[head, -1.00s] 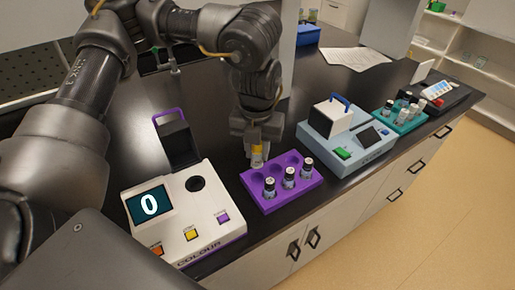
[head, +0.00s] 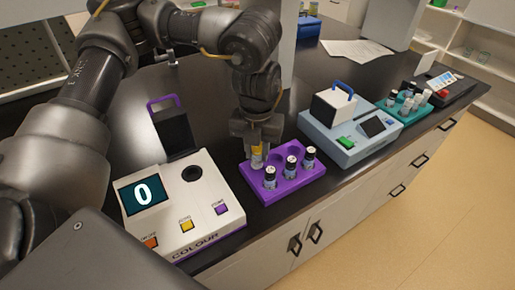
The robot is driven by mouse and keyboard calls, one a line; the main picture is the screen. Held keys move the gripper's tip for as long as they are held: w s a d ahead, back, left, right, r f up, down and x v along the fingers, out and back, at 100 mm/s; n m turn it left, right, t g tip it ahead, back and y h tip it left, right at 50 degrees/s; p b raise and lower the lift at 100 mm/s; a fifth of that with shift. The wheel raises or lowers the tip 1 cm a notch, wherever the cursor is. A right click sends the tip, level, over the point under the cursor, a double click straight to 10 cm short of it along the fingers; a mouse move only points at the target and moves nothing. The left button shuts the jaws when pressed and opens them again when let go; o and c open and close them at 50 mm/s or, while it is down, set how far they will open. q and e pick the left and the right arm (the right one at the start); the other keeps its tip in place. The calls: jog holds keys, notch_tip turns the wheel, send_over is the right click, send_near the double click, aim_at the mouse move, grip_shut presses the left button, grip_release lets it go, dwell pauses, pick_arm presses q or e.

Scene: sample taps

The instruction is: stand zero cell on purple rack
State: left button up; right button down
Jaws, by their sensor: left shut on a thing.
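The purple rack (head: 283,190) stands on the dark bench in the middle of the head view. My left gripper (head: 257,156) points down over the rack's back left corner. It is shut on the zero cell (head: 257,155), a small vial with a yellow band. The cell is upright at a back-row hole; I cannot tell whether its base is in the hole. My right gripper is not in view.
A white colour meter (head: 183,212) showing 0 stands left of the rack, its purple-handled lid (head: 172,126) up. A blue-grey meter (head: 349,127) stands to the right. Beyond it is a teal rack (head: 408,108) with vials. The bench's front edge is close to the purple rack.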

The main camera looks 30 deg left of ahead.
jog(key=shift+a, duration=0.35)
pick_arm(q)
jog(key=shift+f, duration=0.15)
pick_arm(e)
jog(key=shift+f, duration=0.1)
pick_arm(q)
jog(key=shift+f, duration=0.15)
jog(key=shift+f+b, duration=0.4)
jog(key=shift+f, duration=0.05)
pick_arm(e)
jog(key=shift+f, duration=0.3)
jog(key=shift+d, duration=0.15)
pick_arm(q)
jog(key=shift+f+b, duration=0.4)
jog(key=shift+f, duration=0.35)
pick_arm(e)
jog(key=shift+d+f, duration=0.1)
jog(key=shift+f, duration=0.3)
